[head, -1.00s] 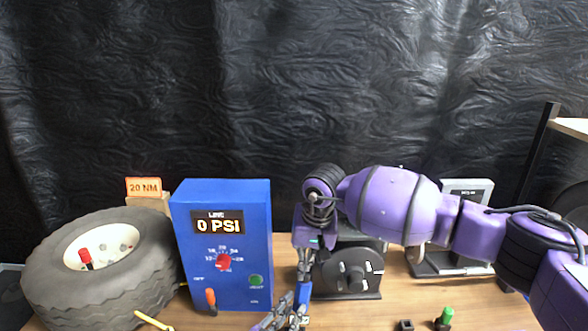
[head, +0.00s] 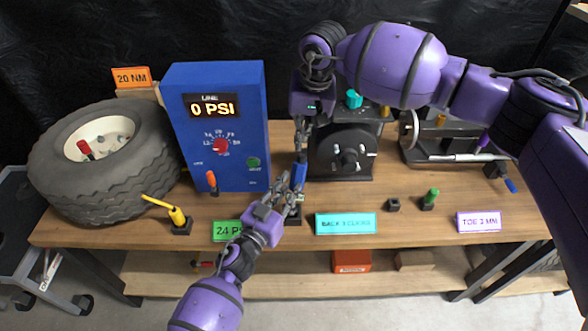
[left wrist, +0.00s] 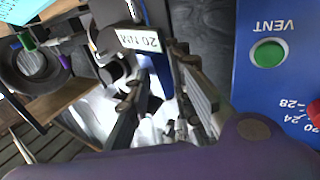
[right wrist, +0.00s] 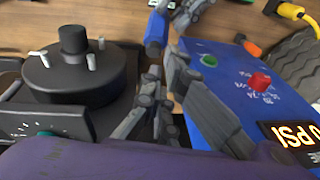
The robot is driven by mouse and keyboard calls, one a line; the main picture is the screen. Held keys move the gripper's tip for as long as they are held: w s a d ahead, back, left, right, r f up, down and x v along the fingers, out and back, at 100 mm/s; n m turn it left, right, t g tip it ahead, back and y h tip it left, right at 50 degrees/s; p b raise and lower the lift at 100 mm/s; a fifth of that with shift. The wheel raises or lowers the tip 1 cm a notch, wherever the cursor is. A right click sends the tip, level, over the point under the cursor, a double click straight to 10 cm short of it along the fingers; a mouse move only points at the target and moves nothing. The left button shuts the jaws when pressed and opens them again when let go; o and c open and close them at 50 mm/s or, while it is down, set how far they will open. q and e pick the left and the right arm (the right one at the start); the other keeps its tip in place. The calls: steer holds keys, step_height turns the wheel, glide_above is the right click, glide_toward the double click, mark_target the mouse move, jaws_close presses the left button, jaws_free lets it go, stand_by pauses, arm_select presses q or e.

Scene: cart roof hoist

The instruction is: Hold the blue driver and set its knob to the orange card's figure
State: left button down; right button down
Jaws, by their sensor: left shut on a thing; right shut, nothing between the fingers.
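The orange card (head: 131,77) at the back left reads 20 NM. The blue driver (head: 299,176) stands roughly upright at the table's middle, in front of the gap between the blue box and the black hub. My left gripper (head: 288,190) is shut on the driver. In the left wrist view the driver's small display (left wrist: 139,40) appears to read 20 NM. My right gripper (head: 301,150) points down just above the driver's top, shut and empty. In the right wrist view the driver (right wrist: 156,32) lies just beyond its fingertips.
A blue gauge box (head: 175,110) reading 0 PSI and a tyre (head: 105,185) stand left. The black hub (head: 341,165) stands close right. A yellow-handled tool (head: 177,217), green card (head: 224,231), cyan card (head: 345,223) and purple card (head: 478,222) line the front.

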arm_select(q)
steer(key=shift+s+d+f, duration=0.2)
steer(key=shift+s+d, duration=0.05)
steer(key=shift+d, duration=0.3)
arm_select(e)
steer(key=shift+f, duration=0.1)
arm_select(q)
steer(key=c, duration=1.9)
jaws_free()
steer(key=o, duration=0.3)
arm_select(e)
steer(key=shift+d, duration=0.1)
arm_select(q)
steer(key=shift+o, duration=0.6)
steer(key=shift+w+d, duration=0.1)
steer(key=shift+d, duration=0.05)
arm_select(e)
steer(key=shift+d, duration=0.2)
arm_select(q)
steer(key=shift+r, duration=0.1)
steer(key=shift+w+a, duration=0.1)
steer(key=shift+a, duration=0.15)
arm_select(e)
steer(key=shift+a, duration=0.15)
arm_select(q)
steer(key=shift+a, duration=0.1)
